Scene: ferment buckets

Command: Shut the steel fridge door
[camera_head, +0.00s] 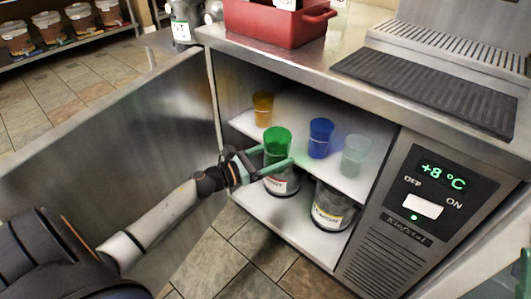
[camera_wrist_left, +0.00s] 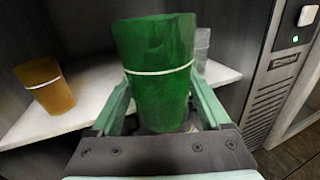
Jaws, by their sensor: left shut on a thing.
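The steel fridge door (camera_head: 130,130) stands wide open to the left in the head view. The fridge (camera_head: 335,165) is open, with an upper shelf and a floor inside. My left gripper (camera_head: 268,160) is at the shelf's front edge, shut on a green cup (camera_head: 277,142). The cup also shows upright between the fingers in the left wrist view (camera_wrist_left: 160,75). I cannot tell whether the cup touches the shelf. My arm reaches across in front of the open door. My right gripper cannot be made out; only a greenish part shows at the lower right edge.
On the shelf stand an orange cup (camera_head: 262,108), a blue cup (camera_head: 320,138) and a clear cup (camera_head: 355,155). Labelled buckets, one of them (camera_head: 332,207), stand on the fridge floor. A red crate (camera_head: 275,22) is on the counter. Tiled floor lies below the door.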

